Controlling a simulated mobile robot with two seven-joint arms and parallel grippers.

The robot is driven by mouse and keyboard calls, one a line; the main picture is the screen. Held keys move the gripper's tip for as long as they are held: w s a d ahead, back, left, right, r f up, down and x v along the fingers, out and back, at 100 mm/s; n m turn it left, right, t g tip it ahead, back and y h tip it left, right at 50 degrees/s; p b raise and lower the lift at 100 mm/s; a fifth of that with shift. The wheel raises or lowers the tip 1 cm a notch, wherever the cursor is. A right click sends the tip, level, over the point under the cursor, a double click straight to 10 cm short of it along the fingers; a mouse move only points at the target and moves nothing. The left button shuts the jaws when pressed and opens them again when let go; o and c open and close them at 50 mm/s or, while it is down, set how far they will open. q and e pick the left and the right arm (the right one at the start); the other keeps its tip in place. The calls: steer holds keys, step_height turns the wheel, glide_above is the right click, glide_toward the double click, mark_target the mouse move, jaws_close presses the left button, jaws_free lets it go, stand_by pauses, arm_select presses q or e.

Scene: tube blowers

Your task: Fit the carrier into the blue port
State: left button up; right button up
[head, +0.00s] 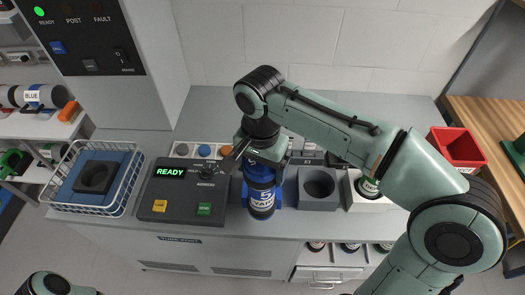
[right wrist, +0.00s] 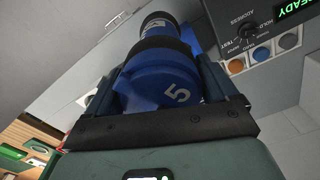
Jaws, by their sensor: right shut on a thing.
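The carrier (head: 262,187) is a blue cylinder with a white label, dark bands and a "5" on its top end. My right gripper (head: 266,151) is shut on its upper end in the head view. In the right wrist view the carrier (right wrist: 160,82) sits between the two fingers, its dark far end pointing away. A blue block (head: 278,196), apparently the blue port, shows only as edges beside and behind the carrier. Its opening is hidden, and I cannot tell whether the carrier touches it. My left gripper is out of view.
A grey block with a round hole (head: 319,187) stands just right of the carrier. A control console (head: 184,190) reading READY is on the left, beside a white wire basket (head: 131,190). A red bin (head: 458,148) is at the right.

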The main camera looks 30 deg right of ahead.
steer(key=w+d+f+p, duration=0.2)
steer(key=w+d, duration=0.3)
steer(key=w, duration=0.4)
steer(key=shift+w+f, duration=0.1)
steer(key=shift+f, duration=0.25)
steer(key=shift+s+a+f+b, duration=0.15)
steer(key=shift+s+b, duration=0.1)
steer(key=shift+s, duration=0.25)
steer(key=shift+s+d+f+b, duration=0.1)
steer(key=shift+s+f+b, duration=0.1)
steer(key=shift+s, duration=0.3)
steer(key=c, duration=0.3)
steer(key=f+b, duration=0.2)
steer(key=f, duration=0.1)
steer(key=shift+w+f, duration=0.25)
steer(key=shift+w, duration=0.15)
steer(key=o, duration=1.7)
steer(key=shift+w, duration=0.25)
arm_select(q)
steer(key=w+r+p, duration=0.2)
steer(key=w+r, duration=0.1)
steer(key=shift+p, duration=0.3)
arm_select(e)
step_height(320, 180, up, 12)
